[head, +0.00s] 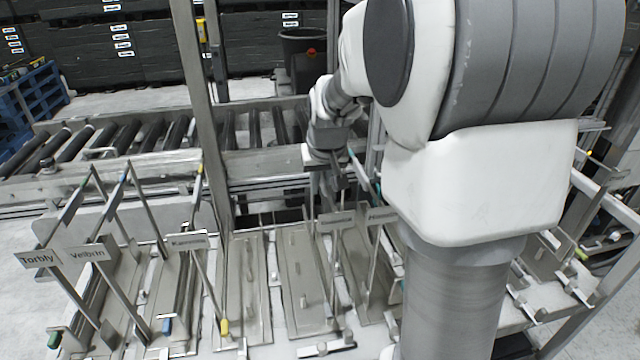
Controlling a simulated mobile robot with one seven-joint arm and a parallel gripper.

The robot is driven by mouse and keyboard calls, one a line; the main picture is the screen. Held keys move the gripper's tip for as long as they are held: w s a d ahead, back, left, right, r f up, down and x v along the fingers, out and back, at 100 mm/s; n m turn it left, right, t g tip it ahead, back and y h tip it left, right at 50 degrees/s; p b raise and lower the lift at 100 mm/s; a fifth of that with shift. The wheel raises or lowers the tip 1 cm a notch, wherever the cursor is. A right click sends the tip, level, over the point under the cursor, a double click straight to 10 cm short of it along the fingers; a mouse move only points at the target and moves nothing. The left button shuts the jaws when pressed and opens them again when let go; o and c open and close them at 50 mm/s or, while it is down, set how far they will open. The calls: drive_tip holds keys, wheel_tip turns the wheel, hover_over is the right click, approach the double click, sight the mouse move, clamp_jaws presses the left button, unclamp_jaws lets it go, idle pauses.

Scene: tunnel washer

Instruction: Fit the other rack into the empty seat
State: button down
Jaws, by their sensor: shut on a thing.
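My gripper (341,180) hangs over the row of racks right of the upright post. It is shut on what looks like the dark top bar of a rack; my arm hides part of it. Racks with signs reading Torbly (38,258), Velbrin (88,253) and a third, blurred name (187,241) stand at the left, with thin posts and coloured ends. Two more signs (337,222) (383,215) stand below my gripper; their names are unclear. A flat grey bay (243,285) between the two groups carries no standing rack that I can see.
A roller conveyor (110,140) runs behind the racks. A dark bin (303,60) and a blue pallet (35,95) are farther back. My arm covers much of the right side.

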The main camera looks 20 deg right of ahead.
drive_tip(key=shift+w, duration=0.1)
drive_tip(key=c, duration=0.9)
unclamp_jaws()
drive_tip(key=shift+o, duration=0.2)
drive_tip(key=v, duration=1.7)
drive_tip(key=s+a+f+n, duration=0.1)
drive_tip(key=s+a+f, duration=0.2)
drive_tip(key=s, duration=0.6)
drive_tip(key=s+a+f+n+t, duration=0.1)
drive_tip(key=s+a+f, duration=0.3)
drive_tip(key=s, duration=0.5)
drive_tip(key=shift+a+f+y+p, duration=0.15)
drive_tip(key=shift+a+y+p, duration=0.25)
drive_tip(key=shift+a, duration=0.45)
